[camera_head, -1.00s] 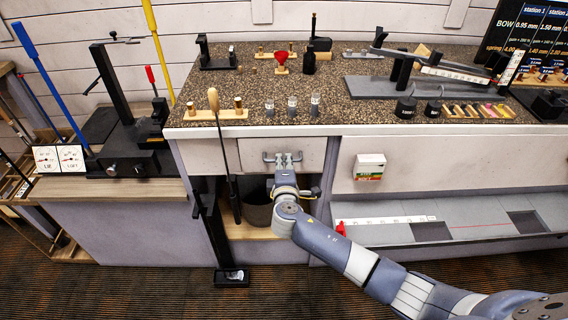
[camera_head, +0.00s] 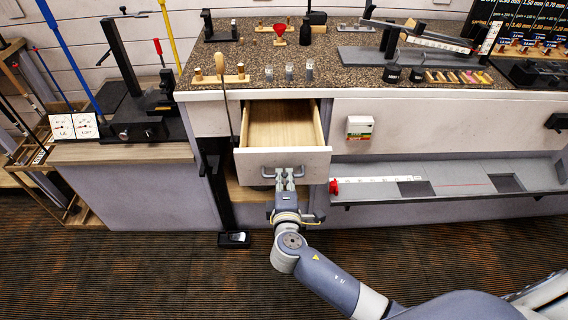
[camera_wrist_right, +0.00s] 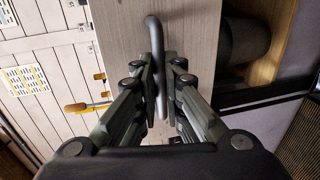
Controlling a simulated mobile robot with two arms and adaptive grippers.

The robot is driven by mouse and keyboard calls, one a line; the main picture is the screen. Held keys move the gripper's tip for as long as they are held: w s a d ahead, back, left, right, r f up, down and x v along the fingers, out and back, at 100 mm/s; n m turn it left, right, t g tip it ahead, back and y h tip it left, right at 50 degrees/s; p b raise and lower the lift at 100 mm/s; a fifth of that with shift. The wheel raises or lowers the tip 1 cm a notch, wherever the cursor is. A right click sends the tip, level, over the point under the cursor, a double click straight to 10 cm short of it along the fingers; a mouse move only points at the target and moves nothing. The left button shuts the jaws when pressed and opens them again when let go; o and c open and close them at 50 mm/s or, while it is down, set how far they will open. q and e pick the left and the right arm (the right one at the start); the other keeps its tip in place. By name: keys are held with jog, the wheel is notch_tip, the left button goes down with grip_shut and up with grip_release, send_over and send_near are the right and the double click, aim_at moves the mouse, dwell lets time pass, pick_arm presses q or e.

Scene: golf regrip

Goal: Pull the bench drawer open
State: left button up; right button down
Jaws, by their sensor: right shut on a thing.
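The bench drawer (camera_head: 283,130) stands pulled out from under the speckled bench top, and its bare wooden inside shows from above. It looks empty. Its pale front (camera_head: 315,163) has a grey bar handle (camera_head: 264,172). My right gripper (camera_head: 284,176) is at this handle, shut on it. In the right wrist view the handle (camera_wrist_right: 156,42) runs between the two fingers of my right gripper (camera_wrist_right: 166,75), with the drawer front (camera_wrist_right: 120,25) behind it. My left gripper is not in view.
The bench top (camera_head: 290,77) carries small holders, bottles and a long fixture (camera_head: 400,54). A wood-handled tool (camera_head: 221,75) hangs just left of the drawer. A grey shelf (camera_head: 460,180) with a red-ended ruler lies to the right.

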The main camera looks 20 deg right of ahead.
jog(key=shift+v, duration=0.8)
jog(key=c, duration=1.7)
grip_release()
jog(key=shift+s+f, duration=0.1)
jog(key=shift+f, duration=0.05)
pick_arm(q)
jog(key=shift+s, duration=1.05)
pick_arm(e)
jog(key=v, duration=1.2)
jog(key=shift+f, duration=0.1)
